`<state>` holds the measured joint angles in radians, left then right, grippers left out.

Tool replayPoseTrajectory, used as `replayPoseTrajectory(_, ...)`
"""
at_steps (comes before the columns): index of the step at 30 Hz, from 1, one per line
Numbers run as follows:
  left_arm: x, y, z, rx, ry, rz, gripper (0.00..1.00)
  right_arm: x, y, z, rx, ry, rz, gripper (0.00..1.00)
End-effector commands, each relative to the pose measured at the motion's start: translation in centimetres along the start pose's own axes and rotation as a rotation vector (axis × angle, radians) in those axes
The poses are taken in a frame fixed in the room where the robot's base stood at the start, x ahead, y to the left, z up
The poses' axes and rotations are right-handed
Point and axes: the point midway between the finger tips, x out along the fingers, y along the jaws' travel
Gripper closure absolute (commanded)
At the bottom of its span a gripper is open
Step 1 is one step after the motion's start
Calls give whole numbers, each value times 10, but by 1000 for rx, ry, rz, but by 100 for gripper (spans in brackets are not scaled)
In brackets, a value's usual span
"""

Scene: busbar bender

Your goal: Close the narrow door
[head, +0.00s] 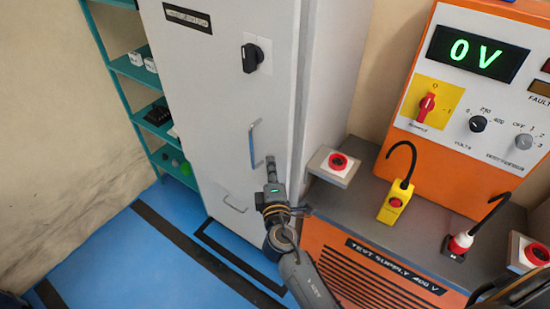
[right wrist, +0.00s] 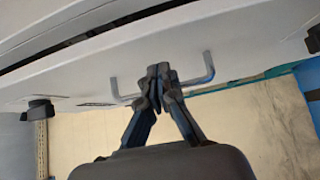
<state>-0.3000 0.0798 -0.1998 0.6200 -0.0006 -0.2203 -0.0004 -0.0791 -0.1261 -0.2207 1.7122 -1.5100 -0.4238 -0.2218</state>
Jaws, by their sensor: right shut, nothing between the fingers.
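The narrow door is the pale grey front (head: 215,100) of a tall cabinet, with a black rotary knob (head: 251,57) and a bar handle (head: 255,143). From the head view I cannot tell whether it stands ajar. In the right wrist view, a dark gap runs along an edge of the pale panel (right wrist: 250,45). My right gripper (head: 271,162) is shut and empty, just right of the handle near the door's right edge. In the right wrist view its fingertips (right wrist: 158,72) overlap the handle (right wrist: 208,68); contact is unclear. My left gripper is not in view.
An orange test supply (head: 480,80) with a grey ledge (head: 355,205) stands at right. Teal shelves (head: 122,70) stand at left. Blue floor (head: 135,255) with black stripes is clear in front.

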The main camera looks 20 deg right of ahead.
Motion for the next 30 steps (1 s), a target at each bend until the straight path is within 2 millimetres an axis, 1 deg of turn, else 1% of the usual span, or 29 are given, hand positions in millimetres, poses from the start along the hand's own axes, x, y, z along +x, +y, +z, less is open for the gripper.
replayPoseTrajectory(1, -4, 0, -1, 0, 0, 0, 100, 4, 2, 4, -1, 1, 0, 100)
replayPoseTrajectory(6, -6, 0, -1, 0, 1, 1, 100, 11, 1, 11, 1, 1, 0, 100)
replayPoseTrajectory(16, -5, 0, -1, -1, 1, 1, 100, 12, 0, 12, 1, 1, 0, 100)
replayPoseTrajectory(18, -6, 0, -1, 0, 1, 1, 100, 15, 0, 15, 0, 1, 0, 100)
replayPoseTrajectory(20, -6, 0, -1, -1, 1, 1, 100, 21, -1, 20, -3, 1, -1, 100)
replayPoseTrajectory(25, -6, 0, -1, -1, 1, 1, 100, 47, -1, 46, -4, 0, 0, 100)
replayPoseTrajectory(30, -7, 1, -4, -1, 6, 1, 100, 61, 0, 61, 0, -3, 1, 100)
